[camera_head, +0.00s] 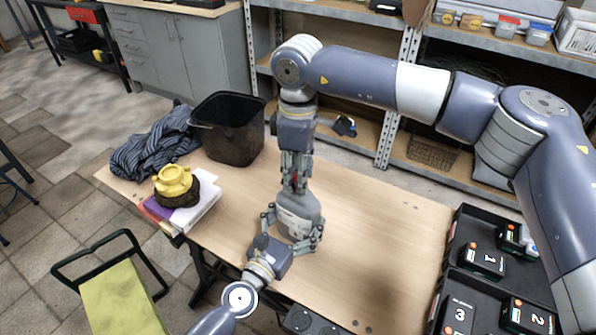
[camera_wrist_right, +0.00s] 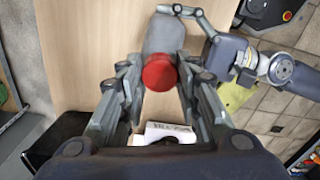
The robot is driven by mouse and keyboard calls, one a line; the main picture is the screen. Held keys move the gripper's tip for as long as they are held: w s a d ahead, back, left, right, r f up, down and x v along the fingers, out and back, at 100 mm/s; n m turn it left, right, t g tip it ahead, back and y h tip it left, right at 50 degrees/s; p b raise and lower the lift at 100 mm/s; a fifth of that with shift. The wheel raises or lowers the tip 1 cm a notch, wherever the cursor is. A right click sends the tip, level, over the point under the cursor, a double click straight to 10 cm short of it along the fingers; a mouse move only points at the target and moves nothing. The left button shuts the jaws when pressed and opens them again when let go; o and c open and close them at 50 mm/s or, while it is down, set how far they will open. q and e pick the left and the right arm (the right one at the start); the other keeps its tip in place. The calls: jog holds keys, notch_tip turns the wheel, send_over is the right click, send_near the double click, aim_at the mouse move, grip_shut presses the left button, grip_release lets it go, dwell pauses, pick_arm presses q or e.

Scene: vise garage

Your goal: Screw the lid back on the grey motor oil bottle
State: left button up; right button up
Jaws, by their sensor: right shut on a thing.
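The grey motor oil bottle (camera_head: 298,212) stands on the wooden table. My left gripper (camera_head: 293,226) comes in from the front and is shut around the bottle's body, with a finger on each side. My right gripper (camera_head: 296,187) points down from above and is shut on the red lid (camera_wrist_right: 159,73) at the top of the bottle. In the right wrist view the lid sits between the right fingertips (camera_wrist_right: 158,72), with the grey bottle (camera_wrist_right: 166,36) behind it. The lid hides the bottle's neck, so I cannot tell how the two meet.
A black bin (camera_head: 228,130), a striped cloth (camera_head: 155,143) and books (camera_head: 198,209) with a yellow object (camera_head: 173,180) stand at the left. Black trays (camera_head: 452,262) with numbered boxes are at the right. The table's middle right (camera_head: 385,220) is clear. Metal shelves (camera_head: 408,60) stand behind.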

jog(key=o, duration=0.6)
jog(key=shift+o, duration=0.2)
jog(key=shift+r, duration=2.25)
jog(key=shift+c, duration=0.3)
